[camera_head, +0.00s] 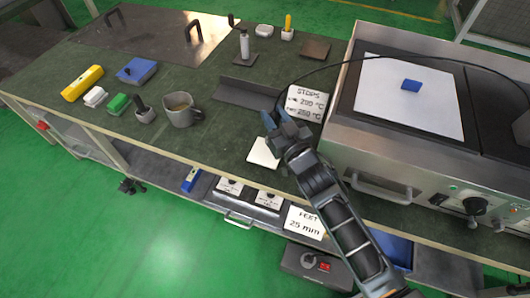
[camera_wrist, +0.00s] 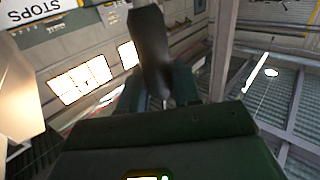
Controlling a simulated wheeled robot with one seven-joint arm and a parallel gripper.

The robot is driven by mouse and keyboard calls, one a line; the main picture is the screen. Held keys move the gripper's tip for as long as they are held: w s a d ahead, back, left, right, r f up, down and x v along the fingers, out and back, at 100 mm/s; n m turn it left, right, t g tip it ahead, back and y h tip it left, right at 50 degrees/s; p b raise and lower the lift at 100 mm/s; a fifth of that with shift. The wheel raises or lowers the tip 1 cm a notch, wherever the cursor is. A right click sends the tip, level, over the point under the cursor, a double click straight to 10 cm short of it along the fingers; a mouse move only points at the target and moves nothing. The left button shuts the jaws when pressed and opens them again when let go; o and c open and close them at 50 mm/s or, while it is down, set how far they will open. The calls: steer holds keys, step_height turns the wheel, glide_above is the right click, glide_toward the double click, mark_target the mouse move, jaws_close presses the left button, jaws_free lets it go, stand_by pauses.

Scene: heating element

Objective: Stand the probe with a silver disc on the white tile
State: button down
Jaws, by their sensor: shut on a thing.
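My gripper (camera_head: 279,122) is shut on a dark probe handle (camera_wrist: 150,45). In the wrist view the handle rises between the two fingers (camera_wrist: 160,85), with a thin grey part low between them. A silver disc cannot be made out in either view. In the head view the fingers hide most of the probe. The white tile (camera_head: 263,153) lies on the green bench top, close below and left of the fingers in the picture. I cannot tell whether the probe touches the tile.
A thin black cable (camera_head: 345,63) arcs from near my gripper over the steel hotplate (camera_head: 357,130). The white STOPS sign (camera_head: 305,103) and a dark angled bar (camera_head: 247,94) are close behind. A grey mug (camera_head: 181,109) stands left; bench between mug and tile is clear.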

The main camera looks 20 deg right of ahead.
step_height(320, 180, down, 8)
steer(key=w+b, duration=0.2)
steer(key=b, duration=0.8)
steer(key=shift+w+a, duration=0.35)
steer(key=shift+a, duration=0.1)
steer(key=shift+r, duration=0.1)
steer(key=shift+b, duration=0.3)
steer(key=c, duration=0.8)
jaws_free()
steer(key=s, duration=1.2)
steer(key=shift+s, duration=0.1)
